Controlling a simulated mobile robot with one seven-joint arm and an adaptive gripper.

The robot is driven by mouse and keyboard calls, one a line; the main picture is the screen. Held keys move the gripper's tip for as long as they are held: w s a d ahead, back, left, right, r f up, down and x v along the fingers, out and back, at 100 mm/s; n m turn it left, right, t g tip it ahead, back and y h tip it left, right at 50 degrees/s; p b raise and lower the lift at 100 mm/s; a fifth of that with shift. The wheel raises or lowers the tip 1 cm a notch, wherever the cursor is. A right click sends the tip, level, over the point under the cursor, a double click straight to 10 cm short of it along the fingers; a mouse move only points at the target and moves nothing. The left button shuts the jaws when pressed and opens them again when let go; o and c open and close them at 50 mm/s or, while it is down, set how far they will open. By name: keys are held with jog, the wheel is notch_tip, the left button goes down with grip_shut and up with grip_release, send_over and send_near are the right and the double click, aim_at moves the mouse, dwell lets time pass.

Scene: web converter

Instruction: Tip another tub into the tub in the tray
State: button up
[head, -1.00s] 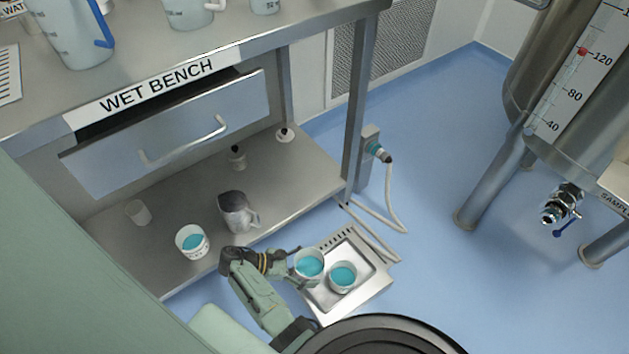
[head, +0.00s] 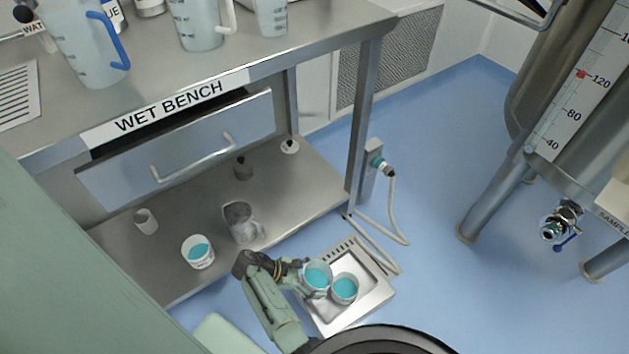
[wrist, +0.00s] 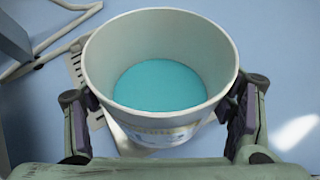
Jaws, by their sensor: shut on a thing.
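The tray (head: 378,302) is a shallow steel tray on the blue floor. A white tub (head: 345,291) with teal liquid stands in it. My gripper (head: 300,277) is shut on another white tub (head: 317,276), also with teal liquid, just left of the standing tub. In the head view the two tubs overlap or touch at their rims; I cannot tell which. In the wrist view the held tub (wrist: 160,128) fills the middle, between the two fingers (wrist: 160,115). It looks about upright, its liquid low inside. The standing tub is hidden in the wrist view.
A white hose (head: 391,210) lies behind the tray.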

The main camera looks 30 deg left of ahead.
aim_at(331, 277)
jog(key=shift+w+d+f+g+y+p, duration=0.1)
jog(key=shift+d+g+y+p, duration=0.1)
jog(key=shift+g+y+p, duration=0.15)
jog(key=shift+w+d+f+g+y+p, duration=0.65)
jog(key=shift+d+f+g+y+p, duration=0.25)
jog(key=shift+y, duration=0.35)
jog(key=g+y, duration=0.1)
jog(key=f+g+y, duration=0.1)
jog(key=shift+y, duration=0.3)
jog(key=shift+w+r+g+y+p, duration=0.1)
jog(key=shift+r+g+y+p, duration=0.35)
jog(key=shift+g+y, duration=0.15)
jog(key=shift+w+d+r+g+y+p, duration=0.15)
jog(key=shift+r+g+y+p, duration=0.1)
jog(key=shift+r+g+y, duration=0.3)
jog(key=shift+w+d+r+g+y+p, duration=0.1)
jog(key=shift+r+g+y+p, duration=0.25)
jog(key=shift+y, duration=0.4)
jog(key=shift+w+d+r+g+y, duration=0.25)
jog(key=shift+d+r+g+y, duration=0.05)
jog(key=shift+g+y, duration=0.5)
jog(key=shift+w+d+r+g+y+b, duration=0.2)
jog(key=shift+d+g+y+b, duration=0.05)
jog(key=shift+g+y+b, duration=0.3)
jog(key=shift+w+d+r+g+y+b, duration=0.2)
jog(key=shift+g+y+b, duration=0.2)
jog(key=shift+y+b, duration=0.25)
